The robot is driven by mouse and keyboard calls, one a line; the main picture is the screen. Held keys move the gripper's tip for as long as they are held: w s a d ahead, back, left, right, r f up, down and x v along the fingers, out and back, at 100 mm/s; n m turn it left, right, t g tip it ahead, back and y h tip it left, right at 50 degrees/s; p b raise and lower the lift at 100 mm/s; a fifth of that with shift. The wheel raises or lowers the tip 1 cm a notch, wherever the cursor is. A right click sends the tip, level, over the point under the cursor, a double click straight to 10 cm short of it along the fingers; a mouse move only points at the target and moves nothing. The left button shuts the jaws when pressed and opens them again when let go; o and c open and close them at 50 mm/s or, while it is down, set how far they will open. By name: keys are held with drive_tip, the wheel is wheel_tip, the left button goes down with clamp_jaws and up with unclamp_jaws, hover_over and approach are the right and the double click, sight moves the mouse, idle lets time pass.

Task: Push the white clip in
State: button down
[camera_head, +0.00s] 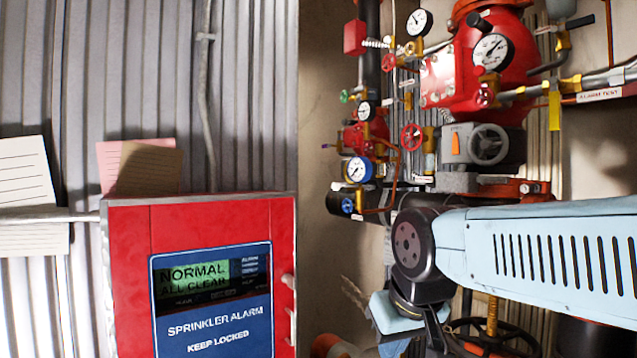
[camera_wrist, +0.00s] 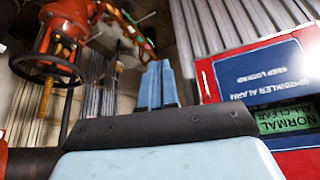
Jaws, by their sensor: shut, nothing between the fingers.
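The red sprinkler alarm box (camera_head: 125,270) stands at the lower left in the head view. Two small pale pieces, an upper one (camera_head: 288,281) and a lower one (camera_head: 293,325), sit on its right edge. They may be white clips, but I cannot tell which is the task's clip or how far in it sits.
A red valve body (camera_head: 440,85), gauges and pipes fill the wall at the upper right. A dark handwheel (camera_wrist: 45,68) stands left of my fingers in the wrist view. Paper notes (camera_head: 30,180) hang above the box on corrugated metal.

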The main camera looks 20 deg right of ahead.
drive_tip(key=w+a+r+n+h, duration=0.1)
drive_tip(key=w+a+r, duration=0.1)
drive_tip(key=w+r, duration=1.2)
drive_tip(key=w+a+r+n+t+h, duration=0.1)
drive_tip(key=w+a+r+n+h, duration=0.1)
drive_tip(key=w+r, duration=1.2)
wheel_tip(320, 180, up, 3)
drive_tip(key=shift+w+a+f+h, duration=0.15)
drive_tip(key=shift+w+a+h, duration=0.15)
drive_tip(key=shift+a, duration=0.45)
drive_tip(key=w+d+f, duration=0.6)
drive_tip(key=w+f, duration=0.1)
drive_tip(key=shift+d+f, duration=0.2)
drive_tip(key=shift+d, duration=0.1)
drive_tip(key=shift+w, duration=0.15)
